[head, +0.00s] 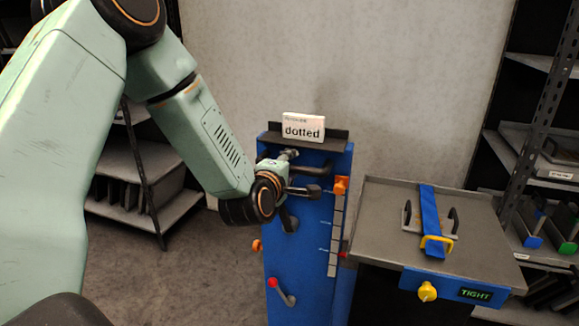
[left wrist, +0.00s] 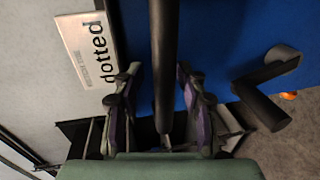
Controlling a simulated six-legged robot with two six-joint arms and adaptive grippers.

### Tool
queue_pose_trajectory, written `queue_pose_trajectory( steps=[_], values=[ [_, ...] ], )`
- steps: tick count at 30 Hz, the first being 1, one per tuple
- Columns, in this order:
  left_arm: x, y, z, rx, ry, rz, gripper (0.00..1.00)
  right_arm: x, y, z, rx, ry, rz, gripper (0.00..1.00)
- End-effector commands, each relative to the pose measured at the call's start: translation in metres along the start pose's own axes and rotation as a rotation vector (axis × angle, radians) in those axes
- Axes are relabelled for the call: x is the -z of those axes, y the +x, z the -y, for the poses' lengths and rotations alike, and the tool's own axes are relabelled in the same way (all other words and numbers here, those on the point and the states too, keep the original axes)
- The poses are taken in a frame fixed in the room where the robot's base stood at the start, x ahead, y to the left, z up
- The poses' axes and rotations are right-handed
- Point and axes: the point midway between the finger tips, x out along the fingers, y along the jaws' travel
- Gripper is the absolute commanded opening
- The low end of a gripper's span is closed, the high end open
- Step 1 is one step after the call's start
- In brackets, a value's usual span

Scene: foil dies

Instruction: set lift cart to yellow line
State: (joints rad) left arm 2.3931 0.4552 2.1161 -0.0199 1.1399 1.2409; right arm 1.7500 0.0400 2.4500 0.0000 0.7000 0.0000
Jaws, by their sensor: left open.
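The blue lift cart (head: 300,240) stands upright in the middle of the head view. A black handle bar (head: 318,168) crosses its upper front. My left gripper (head: 303,172) is at this bar. In the left wrist view the bar (left wrist: 164,60) runs between the two open fingers (left wrist: 159,82), and I see no clear grip on it. An orange pointer (head: 341,186) sits near the top of a pale marked strip (head: 333,235) on the cart's right edge. A red-knobbed lever (head: 281,291) is low on the front. I cannot make out a yellow line. My right gripper is out of view.
A white card reading "dotted" (head: 303,127) stands on the cart's top; it also shows in the left wrist view (left wrist: 88,50). A grey-topped bench (head: 385,205) with a blue strap (head: 430,208) and yellow knob (head: 427,292) stands close right. Shelves (head: 135,155) are behind left.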

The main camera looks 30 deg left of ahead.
Motion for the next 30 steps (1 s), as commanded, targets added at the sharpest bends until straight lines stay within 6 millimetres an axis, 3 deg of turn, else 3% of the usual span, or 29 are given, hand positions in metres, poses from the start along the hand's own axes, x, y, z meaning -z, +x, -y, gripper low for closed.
queue_pose_trajectory(
  steps=[10, 21, 30],
  values=[
    [0.000, -0.006, 0.002, 0.005, -0.002, 0.000, 0.43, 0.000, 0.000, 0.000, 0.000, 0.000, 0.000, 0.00],
    [0.000, -0.057, 0.003, 0.007, -0.004, 0.001, 0.43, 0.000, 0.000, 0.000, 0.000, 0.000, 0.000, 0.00],
    [0.000, -0.074, 0.002, 0.006, 0.000, 0.000, 0.43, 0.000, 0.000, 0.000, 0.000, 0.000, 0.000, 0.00]
  ],
)
